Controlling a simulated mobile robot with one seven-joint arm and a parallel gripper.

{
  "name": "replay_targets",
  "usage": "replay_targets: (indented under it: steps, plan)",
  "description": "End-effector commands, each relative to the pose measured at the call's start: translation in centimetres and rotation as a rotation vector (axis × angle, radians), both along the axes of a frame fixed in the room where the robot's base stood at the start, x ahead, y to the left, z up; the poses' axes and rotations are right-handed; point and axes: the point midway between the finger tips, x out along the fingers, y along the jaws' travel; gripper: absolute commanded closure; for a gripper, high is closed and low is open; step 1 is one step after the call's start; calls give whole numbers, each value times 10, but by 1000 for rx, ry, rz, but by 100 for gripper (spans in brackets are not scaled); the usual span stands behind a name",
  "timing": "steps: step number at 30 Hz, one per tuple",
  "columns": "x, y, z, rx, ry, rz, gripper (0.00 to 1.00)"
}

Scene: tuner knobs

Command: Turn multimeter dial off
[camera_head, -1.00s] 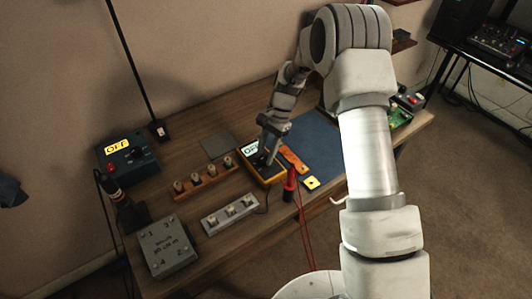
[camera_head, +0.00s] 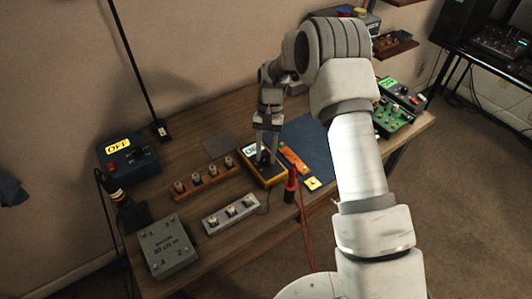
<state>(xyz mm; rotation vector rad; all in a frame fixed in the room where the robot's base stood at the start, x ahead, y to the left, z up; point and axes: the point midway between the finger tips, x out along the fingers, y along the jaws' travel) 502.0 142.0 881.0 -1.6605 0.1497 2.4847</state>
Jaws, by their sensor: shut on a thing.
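The multimeter (camera_head: 272,178) is a yellow-edged box with a dark face and a pale display, lying on the wooden table in the head view. My gripper (camera_head: 265,155) points down over it, its two fingers shut on the dial at the middle of its face. The dial is mostly hidden between the fingertips, so its pointer cannot be read.
A red probe (camera_head: 290,183) with red leads stands just right of the multimeter. An orange strip (camera_head: 293,158) and a blue mat (camera_head: 312,148) lie beyond it. Knob strips (camera_head: 205,179), a grey box (camera_head: 168,246) and a dark blue box labelled OFF (camera_head: 127,160) stand to the left.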

Motion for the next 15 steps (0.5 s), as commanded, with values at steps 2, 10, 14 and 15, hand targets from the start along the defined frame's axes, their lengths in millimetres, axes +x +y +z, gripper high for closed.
replay_targets:
  steps: [2,10,14,15]
  plan:
    - [-1,0,-1,-1,1,5,100]
    - [-1,0,-1,-1,1,6,100]
    - [-1,0,-1,-1,1,5,46]
    - [-1,0,-1,-1,1,5,38]
